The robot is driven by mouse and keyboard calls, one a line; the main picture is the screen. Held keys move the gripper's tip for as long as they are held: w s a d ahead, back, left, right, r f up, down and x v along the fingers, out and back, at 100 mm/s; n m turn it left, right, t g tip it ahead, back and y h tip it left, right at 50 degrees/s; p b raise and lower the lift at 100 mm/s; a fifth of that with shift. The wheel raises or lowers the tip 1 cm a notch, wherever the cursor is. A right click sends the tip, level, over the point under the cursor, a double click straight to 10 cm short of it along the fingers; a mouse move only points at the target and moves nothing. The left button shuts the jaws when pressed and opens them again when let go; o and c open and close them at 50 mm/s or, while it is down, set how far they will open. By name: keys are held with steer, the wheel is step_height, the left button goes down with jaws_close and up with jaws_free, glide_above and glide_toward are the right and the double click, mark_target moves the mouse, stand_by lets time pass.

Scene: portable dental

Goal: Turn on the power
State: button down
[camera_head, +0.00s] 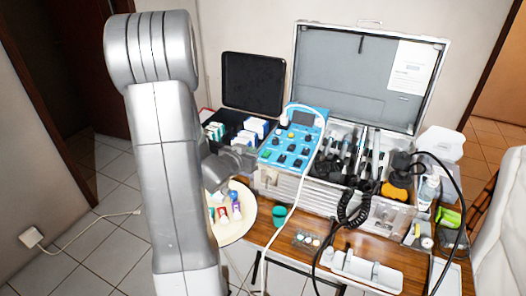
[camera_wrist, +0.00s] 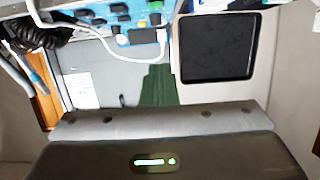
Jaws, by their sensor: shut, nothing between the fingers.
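The blue control panel (camera_head: 292,137) with several dark knobs and a small screen stands at the left end of the open dental case. My gripper (camera_head: 241,162) is shut and empty, close to the panel's left side; its fingertips are small and partly hidden, so I cannot tell whether they touch anything. In the wrist view, which looks upside down, the panel (camera_wrist: 128,16) lies along the top edge with knobs and a small green patch. I cannot pick out a power switch for certain. My gripper's dark housing fills the bottom there.
Handpieces and black hoses fill the case's right part. A white cable crosses the panel's front. A round tray (camera_head: 238,232) with small bottles sits below my gripper.

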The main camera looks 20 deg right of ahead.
steer(key=shift+d, duration=0.1)
stand_by(0.3)
steer(key=p, duration=0.2)
glide_above(266, 153)
steer(key=s+a, duration=0.2)
steer(key=f, duration=0.3)
steer(key=shift+s+a, duration=0.1)
steer(key=shift+a, duration=0.1)
step_height(266, 153, down, 2)
steer(key=shift+f, duration=0.15)
steer(key=shift+a+f, duration=0.1)
steer(key=shift+f, duration=0.8)
steer(key=shift+f+b, duration=0.55)
steer(key=shift+b, duration=0.25)
steer(key=shift+s+r, duration=0.1)
steer(key=shift+r, duration=0.1)
